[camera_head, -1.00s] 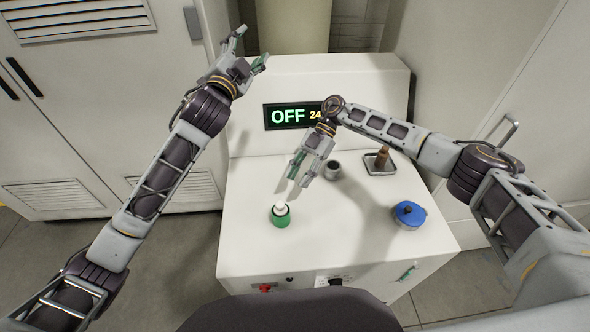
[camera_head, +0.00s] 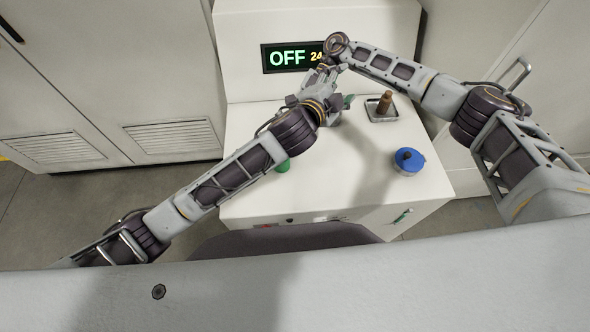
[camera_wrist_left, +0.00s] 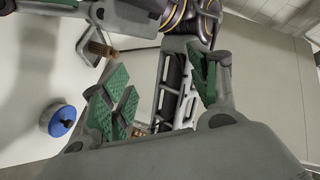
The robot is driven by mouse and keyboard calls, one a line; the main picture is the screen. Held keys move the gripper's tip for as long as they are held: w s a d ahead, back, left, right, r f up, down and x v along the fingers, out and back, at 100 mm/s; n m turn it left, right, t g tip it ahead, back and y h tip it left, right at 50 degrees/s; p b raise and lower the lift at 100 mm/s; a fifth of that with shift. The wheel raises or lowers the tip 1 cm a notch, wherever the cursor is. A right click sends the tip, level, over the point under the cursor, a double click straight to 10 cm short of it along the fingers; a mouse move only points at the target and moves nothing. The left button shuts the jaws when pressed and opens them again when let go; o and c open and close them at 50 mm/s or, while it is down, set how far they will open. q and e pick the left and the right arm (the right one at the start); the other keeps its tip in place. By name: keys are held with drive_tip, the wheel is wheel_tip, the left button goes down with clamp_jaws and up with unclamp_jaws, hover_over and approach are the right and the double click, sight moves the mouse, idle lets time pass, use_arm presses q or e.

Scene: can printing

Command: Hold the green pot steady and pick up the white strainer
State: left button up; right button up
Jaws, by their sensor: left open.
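The green pot (camera_head: 282,166) stands at the front left of the white table, mostly covered by my left arm in the head view. The white strainer is hidden in both current views; the arm covers the spot above the pot. My left gripper (camera_head: 340,102) is over the back middle of the table, beyond and right of the pot, open. Its green-padded fingers show spread in the left wrist view (camera_wrist_left: 162,92), with a grey arm behind them. My right arm reaches in from the right to the same area; its gripper is largely hidden behind my left gripper.
A blue-lidded pot (camera_head: 408,162) stands at the table's right; it also shows in the left wrist view (camera_wrist_left: 59,121). The panel (camera_head: 290,58) reads OFF. The front middle table is clear.

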use_arm(q)
drive_tip(key=s+a+f+m+y, duration=0.1)
drive_tip(key=s+f+m+y, duration=0.2)
drive_tip(key=f, duration=0.3)
drive_tip(key=s+a+f+m+g+y, duration=0.1)
drive_tip(key=s+a+f+m+y, duration=0.1)
drive_tip(key=f, duration=0.4)
drive_tip(key=s+a+f+m+y, duration=0.2)
drive_tip(key=s+f+m+y, duration=0.2)
drive_tip(key=s+f, duration=0.1)
drive_tip(key=shift+s+a+f, duration=0.15)
drive_tip(key=shift+f, duration=0.25)
drive_tip(key=shift+s+a+f, duration=0.1)
drive_tip(key=shift+s+f, duration=0.05)
drive_tip(key=shift+f, duration=0.25)
drive_tip(key=s+a+m+y, duration=0.1)
drive_tip(key=a, duration=0.1)
drive_tip(key=s+a+y, duration=0.1)
drive_tip(key=a+y, duration=0.1)
drive_tip(key=a+m+y, duration=0.1)
drive_tip(key=y, duration=0.1)
drive_tip(key=shift+s+a+f+m+t, duration=0.1)
drive_tip(key=shift+s+a+m+t, duration=0.2)
drive_tip(key=shift+s+a+t, duration=0.1)
drive_tip(key=shift+s+a+y, duration=0.4)
drive_tip(key=shift+a+y, duration=0.2)
drive_tip(key=shift+w, duration=0.1)
drive_tip(key=shift+x, duration=6.75)
drive_tip(key=shift+w, duration=0.15)
drive_tip(key=shift+c, duration=0.2)
